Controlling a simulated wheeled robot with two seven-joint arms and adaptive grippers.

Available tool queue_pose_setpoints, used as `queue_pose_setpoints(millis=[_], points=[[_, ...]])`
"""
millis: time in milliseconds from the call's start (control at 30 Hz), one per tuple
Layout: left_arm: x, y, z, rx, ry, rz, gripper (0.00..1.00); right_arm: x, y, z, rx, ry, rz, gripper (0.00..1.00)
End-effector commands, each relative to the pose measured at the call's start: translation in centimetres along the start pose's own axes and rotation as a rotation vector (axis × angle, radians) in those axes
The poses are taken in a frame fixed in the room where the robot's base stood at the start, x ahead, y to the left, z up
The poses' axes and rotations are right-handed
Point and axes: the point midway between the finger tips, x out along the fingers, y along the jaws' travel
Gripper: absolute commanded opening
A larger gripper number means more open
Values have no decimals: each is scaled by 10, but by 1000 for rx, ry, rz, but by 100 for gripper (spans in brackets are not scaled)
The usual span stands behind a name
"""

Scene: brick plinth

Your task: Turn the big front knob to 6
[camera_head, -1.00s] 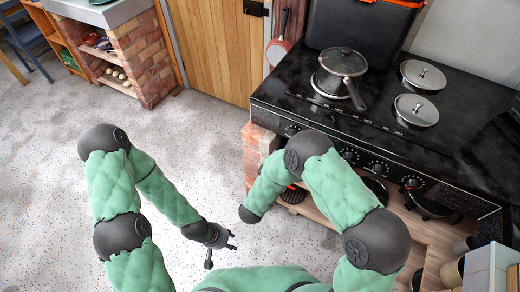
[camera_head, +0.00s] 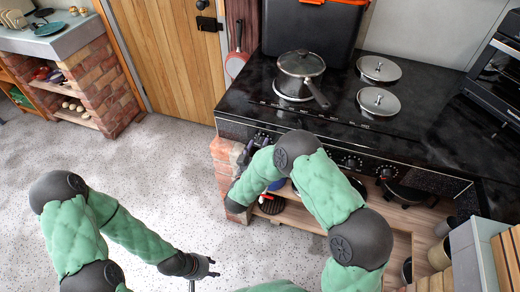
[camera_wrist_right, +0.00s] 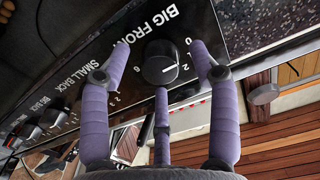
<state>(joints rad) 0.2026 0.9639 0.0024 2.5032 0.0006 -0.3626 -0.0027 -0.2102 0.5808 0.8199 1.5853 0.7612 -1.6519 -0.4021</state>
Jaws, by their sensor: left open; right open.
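The big front knob (camera_wrist_right: 161,62) is a black round knob on the dark control panel in the right wrist view, under the label "BIG FRONT". Numbers such as 0, 2 and 6 are printed around it. A small pale mark shows on its face, but its exact setting is hard to read. My right gripper (camera_wrist_right: 160,68) is open, its purple fingers spread around the knob, with no clear grip on it. My left gripper (camera_head: 205,268) is open and empty above the floor.
The black stove top (camera_head: 340,110) carries a lidded pan (camera_head: 300,72) and two covered burners (camera_head: 379,68). Other knobs (camera_head: 351,162) sit along the panel to the right. A brick plinth (camera_head: 226,165) and an open shelf lie below. Free floor is at left.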

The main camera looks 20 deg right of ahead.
Motion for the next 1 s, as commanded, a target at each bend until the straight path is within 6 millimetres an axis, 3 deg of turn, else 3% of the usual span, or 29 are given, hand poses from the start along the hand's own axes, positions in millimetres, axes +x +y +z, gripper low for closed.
queue_pose_setpoints(millis=[300,367,500,533,1000], points=[[0,0,0,0,0,0,41,3,0,0,0,1,-1,61],[0,0,0,0,0,0,41,3,0,0,0,1,-1,47],[0,0,0,0,0,0,41,3,0,0,0,0,-1,8],[0,0,0,0,0,0,41,3,0,0,0,0,0,5],[5,-2,0,0,0,0,41,3,0,0,83,1,0,4]])
